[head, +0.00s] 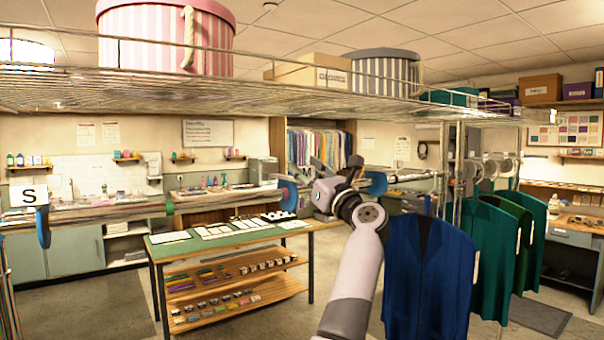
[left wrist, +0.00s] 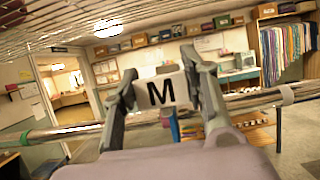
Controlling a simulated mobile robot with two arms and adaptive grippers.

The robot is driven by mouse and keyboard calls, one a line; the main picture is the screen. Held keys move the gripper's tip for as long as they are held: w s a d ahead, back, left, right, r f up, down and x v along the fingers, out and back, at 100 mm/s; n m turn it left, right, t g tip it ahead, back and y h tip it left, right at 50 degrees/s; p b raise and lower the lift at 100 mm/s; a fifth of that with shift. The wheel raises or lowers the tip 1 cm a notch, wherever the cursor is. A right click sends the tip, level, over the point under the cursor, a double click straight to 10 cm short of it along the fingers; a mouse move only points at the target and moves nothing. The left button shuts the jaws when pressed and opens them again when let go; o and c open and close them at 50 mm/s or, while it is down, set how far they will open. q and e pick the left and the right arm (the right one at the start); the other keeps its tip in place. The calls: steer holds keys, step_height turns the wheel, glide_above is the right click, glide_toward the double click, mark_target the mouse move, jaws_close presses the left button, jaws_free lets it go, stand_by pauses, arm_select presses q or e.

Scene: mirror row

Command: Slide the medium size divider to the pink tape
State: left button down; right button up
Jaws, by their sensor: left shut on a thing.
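The medium divider shows its white M label (left wrist: 161,92) between the fingers of my left gripper (left wrist: 160,88) in the left wrist view. In the head view my left gripper (head: 300,185) reaches the metal rail and is shut on this blue divider (head: 288,194), which hangs on the rail. A blue divider with a white S label (head: 29,195) is on the rail at the far left. Another blue part (head: 377,183) sits on the rail just right of my gripper. A green band (head: 170,207) is on the rail to the left. I cannot make out any pink tape.
A blue jacket (head: 428,275) and several green garments (head: 500,250) hang at the right. A wire shelf (head: 250,90) with round boxes runs above the rail. A green-topped table (head: 225,236) stands behind and below. The rail left of my gripper looks clear as far as the S divider.

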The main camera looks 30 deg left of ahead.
arm_select(q)
steer(key=shift+w+d+f, duration=0.1)
steer(key=shift+w+f, duration=0.2)
steer(key=shift+w, duration=0.05)
steer(key=shift+s+r, duration=0.1)
steer(key=shift+s, duration=0.25)
steer(key=c, duration=1.4)
jaws_free()
steer(key=shift+s+a+r, duration=0.3)
steer(key=shift+s+a, duration=0.15)
steer(key=shift+s, duration=0.35)
steer(key=o, duration=0.3)
steer(key=shift+w+d+f, duration=0.1)
steer(key=shift+w+d, duration=0.05)
steer(key=shift+w, duration=0.1)
steer(key=shift+o, duration=0.7)
steer(key=shift+w+d, duration=0.1)
steer(key=shift+w, duration=0.05)
steer(key=shift+o, duration=0.2)
steer(key=v, duration=1.2)
arm_select(e)
steer(key=shift+s, duration=0.4)
